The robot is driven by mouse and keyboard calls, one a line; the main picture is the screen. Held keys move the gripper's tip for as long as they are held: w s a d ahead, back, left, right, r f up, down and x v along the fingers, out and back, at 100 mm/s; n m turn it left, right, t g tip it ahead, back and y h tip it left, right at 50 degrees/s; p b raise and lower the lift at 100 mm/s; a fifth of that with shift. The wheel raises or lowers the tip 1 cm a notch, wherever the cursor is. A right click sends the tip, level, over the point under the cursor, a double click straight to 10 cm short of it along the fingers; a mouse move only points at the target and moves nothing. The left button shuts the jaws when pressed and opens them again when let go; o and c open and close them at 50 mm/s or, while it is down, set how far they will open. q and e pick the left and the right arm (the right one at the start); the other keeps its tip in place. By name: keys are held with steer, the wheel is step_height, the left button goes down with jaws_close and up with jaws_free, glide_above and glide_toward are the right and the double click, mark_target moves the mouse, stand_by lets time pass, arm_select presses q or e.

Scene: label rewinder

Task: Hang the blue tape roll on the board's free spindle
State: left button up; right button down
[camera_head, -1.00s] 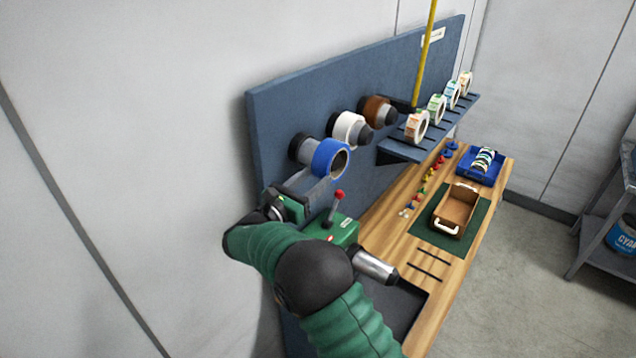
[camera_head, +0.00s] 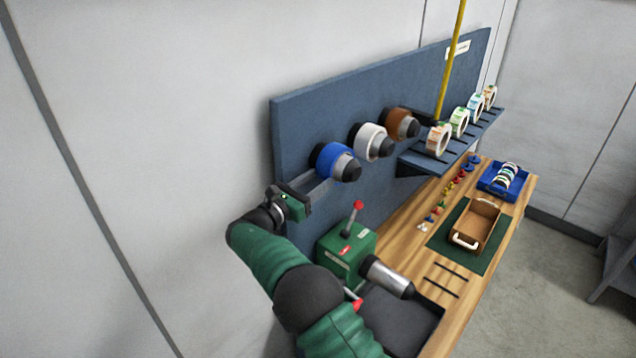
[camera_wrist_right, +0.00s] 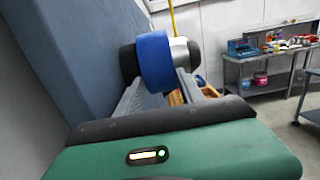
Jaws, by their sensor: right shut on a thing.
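The blue tape roll (camera_head: 327,160) sits around the nearest spindle (camera_head: 346,168) on the blue board (camera_head: 300,120). The spindle's dark and silver end sticks out in front of the roll. My right gripper (camera_head: 322,182) is shut on the roll from the near, lower side. In the right wrist view, the roll (camera_wrist_right: 157,62) is at the fingertips, with the spindle's dark base to its left and silver end (camera_wrist_right: 181,54) to its right. Whether the roll touches the board is hidden. My left gripper is out of view.
A white roll (camera_head: 368,141) and a brown roll (camera_head: 398,124) hang farther along the board. A green machine (camera_head: 345,250) with a red-knobbed lever stands below. A shelf (camera_head: 425,160) carries several label rolls. A brown tray (camera_head: 475,225) lies on the bench.

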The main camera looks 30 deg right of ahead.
steer(key=c, duration=0.9)
jaws_free()
steer(key=shift+c, duration=0.2)
steer(key=o, duration=0.3)
steer(key=shift+f, duration=0.1)
steer(key=v, duration=0.7)
steer(key=shift+f+b, duration=0.2)
steer(key=shift+b, duration=0.15)
steer(key=shift+d, duration=0.1)
